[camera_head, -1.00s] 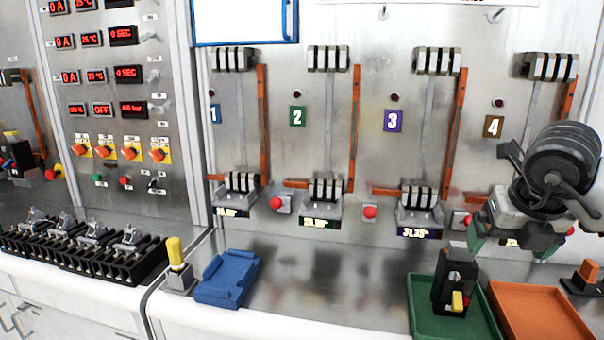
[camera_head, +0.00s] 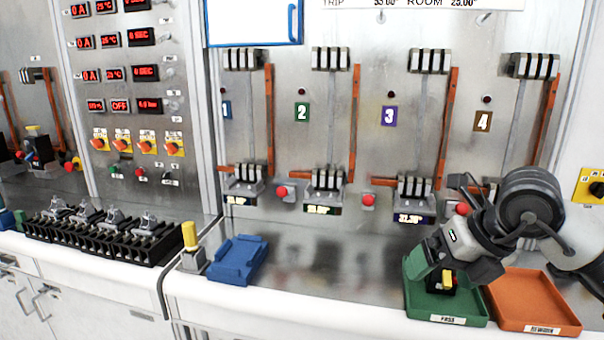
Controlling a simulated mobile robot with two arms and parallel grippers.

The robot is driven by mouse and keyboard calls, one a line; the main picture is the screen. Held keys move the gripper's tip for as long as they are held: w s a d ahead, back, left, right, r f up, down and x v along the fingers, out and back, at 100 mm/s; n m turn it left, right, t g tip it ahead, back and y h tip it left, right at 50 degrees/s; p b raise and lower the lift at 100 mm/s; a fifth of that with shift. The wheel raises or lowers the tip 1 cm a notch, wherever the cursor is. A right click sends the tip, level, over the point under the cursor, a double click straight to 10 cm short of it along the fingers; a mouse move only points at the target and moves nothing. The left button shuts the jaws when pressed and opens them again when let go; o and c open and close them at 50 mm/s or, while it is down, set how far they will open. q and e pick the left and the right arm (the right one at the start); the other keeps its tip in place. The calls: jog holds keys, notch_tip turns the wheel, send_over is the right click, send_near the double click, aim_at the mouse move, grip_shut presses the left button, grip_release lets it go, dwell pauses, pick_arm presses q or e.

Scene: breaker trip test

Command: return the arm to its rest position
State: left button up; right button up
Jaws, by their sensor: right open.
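My right arm comes in from the right, and its gripper (camera_head: 447,270) is open over the green tray (camera_head: 465,313) labelled PASS. A small black breaker with a yellow lever (camera_head: 448,281) stands in that tray. The gripper covers much of the breaker in this view, and I cannot tell whether the fingers touch it. My left gripper is not in view.
An orange tray (camera_head: 553,317) is empty to the right of the green one. A blue fixture (camera_head: 238,261) and a yellow-topped post (camera_head: 191,245) stand on the left of the bench. The numbered panel (camera_head: 340,130) rises behind. The middle bench is clear.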

jog(key=s+a+r+m+t+y, duration=0.1)
jog(key=s+a+r+m+y, duration=0.15)
jog(key=a+y, duration=0.6)
jog(key=s+a+r+m+t+y, duration=0.1)
jog(key=s+a+y, duration=0.3)
jog(key=a+y, duration=0.4)
jog(key=w+d+f+m+t+h, duration=0.2)
jog(key=d+f+m+t+h, duration=0.5)
jog(key=m+h, duration=0.5)
jog(key=w+d+f+m+t+h, duration=0.1)
jog(key=d+f+m+t+h, duration=0.65)
jog(key=m, duration=0.85)
jog(key=s+d+f+m+g+h, duration=0.1)
jog(key=s+f+m+g, duration=0.2)
jog(key=s+f+g, duration=1.65)
notch_tip(320, 180, down, 26)
jog(key=s+t, duration=0.1)
jog(key=s, duration=0.1)
jog(key=s+d+f+g, duration=0.1)
jog(key=s+d+f, duration=0.1)
jog(key=s+f, duration=1.3)
notch_tip(320, 180, down, 3)
jog(key=shift+s+d+r, duration=0.15)
jog(key=shift+s+d, duration=0.2)
